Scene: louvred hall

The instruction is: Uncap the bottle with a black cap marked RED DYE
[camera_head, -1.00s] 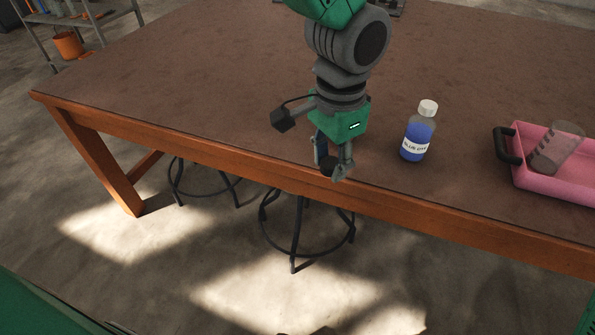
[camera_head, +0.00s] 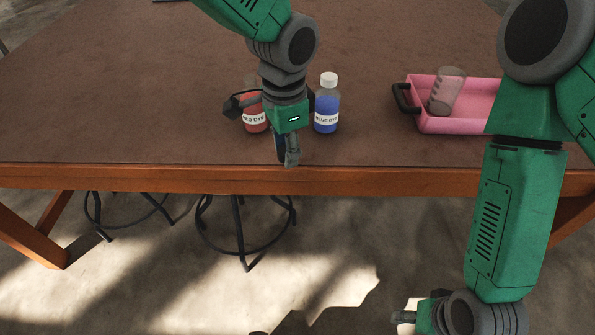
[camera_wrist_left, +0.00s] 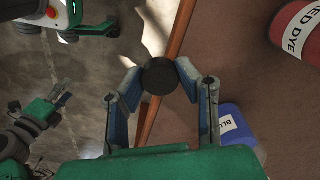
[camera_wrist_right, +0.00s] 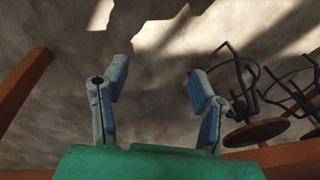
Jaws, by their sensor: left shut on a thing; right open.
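The RED DYE bottle (camera_head: 256,122) stands upright on the brown table, partly behind my left wrist in the head view; its top is hidden there. It also shows at the right of the left wrist view (camera_wrist_left: 301,32), its top out of frame. My left gripper (camera_head: 288,160) is at the table's front edge, in front of the bottle. In the left wrist view its fingers are shut on a round black cap (camera_wrist_left: 160,75), apart from the bottle. My right gripper (camera_wrist_right: 159,78) is open and empty, low in front of the table.
A white-capped BLUE DYE bottle (camera_head: 327,108) stands just right of the red one. A pink tray (camera_head: 445,125) with a clear cup (camera_head: 447,92) is further right. Stools (camera_head: 240,225) stand below the table's front edge (camera_head: 150,178). The table's left side is clear.

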